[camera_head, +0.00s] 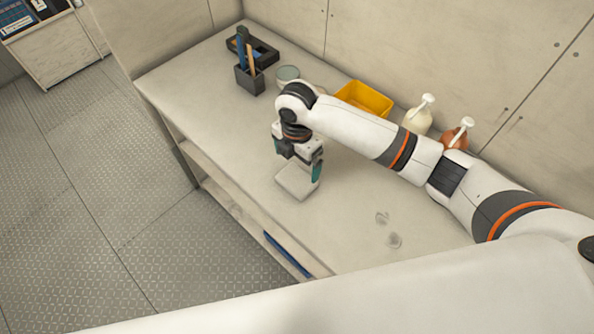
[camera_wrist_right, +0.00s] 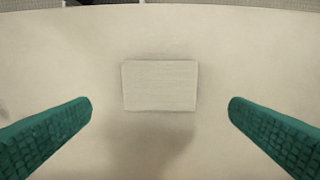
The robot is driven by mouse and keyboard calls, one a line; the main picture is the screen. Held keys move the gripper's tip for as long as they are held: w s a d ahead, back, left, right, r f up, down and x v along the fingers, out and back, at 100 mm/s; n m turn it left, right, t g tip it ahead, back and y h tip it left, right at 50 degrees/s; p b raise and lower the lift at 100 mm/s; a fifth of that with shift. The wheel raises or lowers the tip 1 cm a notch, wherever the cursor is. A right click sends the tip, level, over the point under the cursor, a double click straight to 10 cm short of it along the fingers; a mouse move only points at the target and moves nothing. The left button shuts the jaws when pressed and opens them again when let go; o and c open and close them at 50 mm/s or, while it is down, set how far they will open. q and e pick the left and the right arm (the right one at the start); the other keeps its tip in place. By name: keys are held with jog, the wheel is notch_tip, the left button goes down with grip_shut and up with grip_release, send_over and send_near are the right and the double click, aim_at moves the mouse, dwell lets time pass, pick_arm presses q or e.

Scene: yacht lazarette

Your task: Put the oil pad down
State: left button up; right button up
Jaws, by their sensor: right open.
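The oil pad (camera_head: 296,182) is a small pale, nearly white block lying on the light worktop (camera_head: 228,128). It also shows in the right wrist view (camera_wrist_right: 160,86), flat on the worktop and centred between the fingers. My right gripper (camera_head: 300,166) is above the pad, pointing down. In the right wrist view its green fingers (camera_wrist_right: 160,112) are spread wide, with clear gaps to the pad on both sides, and nothing is between them. My left gripper does not show.
A dark holder with tools (camera_head: 249,78), a jar (camera_head: 287,74) and a yellow bin (camera_head: 364,98) stand toward the back. Two pump bottles (camera_head: 417,117) stand by the wall. Two small clear items (camera_head: 393,240) lie to the right. The worktop left of the pad is clear.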

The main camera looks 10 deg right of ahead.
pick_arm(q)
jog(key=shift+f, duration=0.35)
pick_arm(e)
jog(key=shift+r, duration=2.25)
